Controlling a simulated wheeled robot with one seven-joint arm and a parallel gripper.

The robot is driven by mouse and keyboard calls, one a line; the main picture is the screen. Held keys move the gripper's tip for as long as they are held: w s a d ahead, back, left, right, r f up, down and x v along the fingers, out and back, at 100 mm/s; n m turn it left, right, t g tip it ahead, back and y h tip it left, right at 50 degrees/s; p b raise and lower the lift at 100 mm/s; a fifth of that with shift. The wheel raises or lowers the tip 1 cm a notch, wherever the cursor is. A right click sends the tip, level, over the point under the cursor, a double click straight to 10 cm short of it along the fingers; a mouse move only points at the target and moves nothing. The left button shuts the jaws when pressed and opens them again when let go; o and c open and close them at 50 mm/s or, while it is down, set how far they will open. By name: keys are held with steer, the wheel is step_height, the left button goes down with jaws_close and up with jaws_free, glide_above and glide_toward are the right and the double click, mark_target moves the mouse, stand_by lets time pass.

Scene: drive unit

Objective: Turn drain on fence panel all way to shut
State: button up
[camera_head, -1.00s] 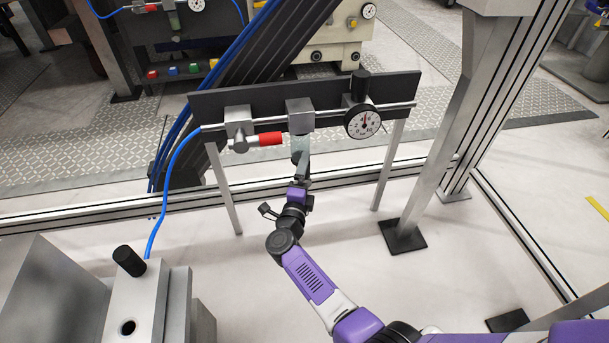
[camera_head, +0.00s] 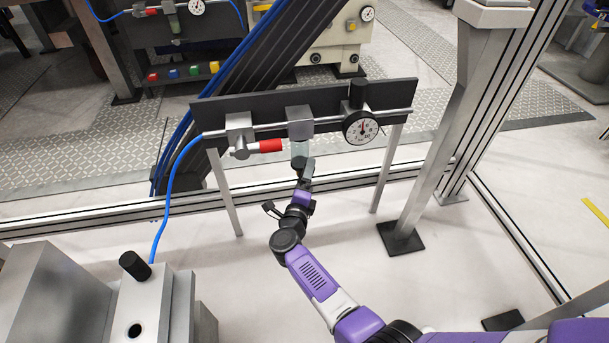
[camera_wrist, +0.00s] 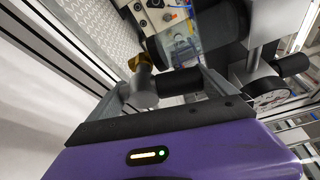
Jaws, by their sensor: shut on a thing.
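The fence panel is a dark bar (camera_head: 345,98) on two grey legs, carrying a pipe and a grey block (camera_head: 300,122) with a translucent bowl (camera_head: 299,149) below it. My gripper (camera_head: 303,167) is at the bottom of this bowl, where the drain is; the drain is too small and covered to make out in the head view. In the wrist view, my gripper (camera_wrist: 168,88) has a grey round part with a black cylindrical piece (camera_wrist: 180,83), seemingly the drain, between its fingers. A brass-coloured piece (camera_wrist: 141,62) shows just above the grey part. The drain's exact angle cannot be told.
A red-handled valve (camera_head: 264,146) sits just left of the bowl, and a round gauge (camera_head: 360,128) to its right. A blue hose (camera_head: 167,190) hangs at the left. A metal post (camera_head: 430,170) stands right of the panel. The floor before the panel is clear.

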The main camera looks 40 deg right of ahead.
steer(key=m+p, duration=0.1)
steer(key=m+y+p, duration=0.1)
steer(key=m+p, duration=0.1)
steer(key=p, duration=0.1)
steer(key=shift+s+d+m+y, duration=0.3)
steer(key=shift+d+m+y, duration=0.05)
steer(key=shift+m+y, duration=0.05)
steer(key=m+p, duration=0.1)
steer(key=m+y+p, duration=0.1)
steer(key=shift+s+d+f+m+y, duration=0.1)
steer(key=shift+d+f+m+y, duration=0.1)
steer(key=shift+f+m+y, duration=0.15)
steer(key=shift+s+d+f+m+t+y+p, duration=0.1)
steer(key=shift+f+m+t+y+p, duration=0.2)
steer(key=shift+m+y, duration=0.35)
steer(key=shift+w+a+f+m+t+y+p, duration=0.1)
steer(key=shift+f+m+t+y+p, duration=0.25)
steer(key=shift+m, duration=0.55)
steer(key=shift+s+d+f+m+t+y+p, duration=0.15)
steer(key=shift+m+y+p, duration=0.35)
steer(key=shift+m, duration=0.3)
steer(key=o, duration=1.7)
steer(key=p+v, duration=0.3)
steer(key=v, duration=0.4)
steer(key=shift+s+a+p, duration=0.25)
steer(key=shift+p, duration=0.15)
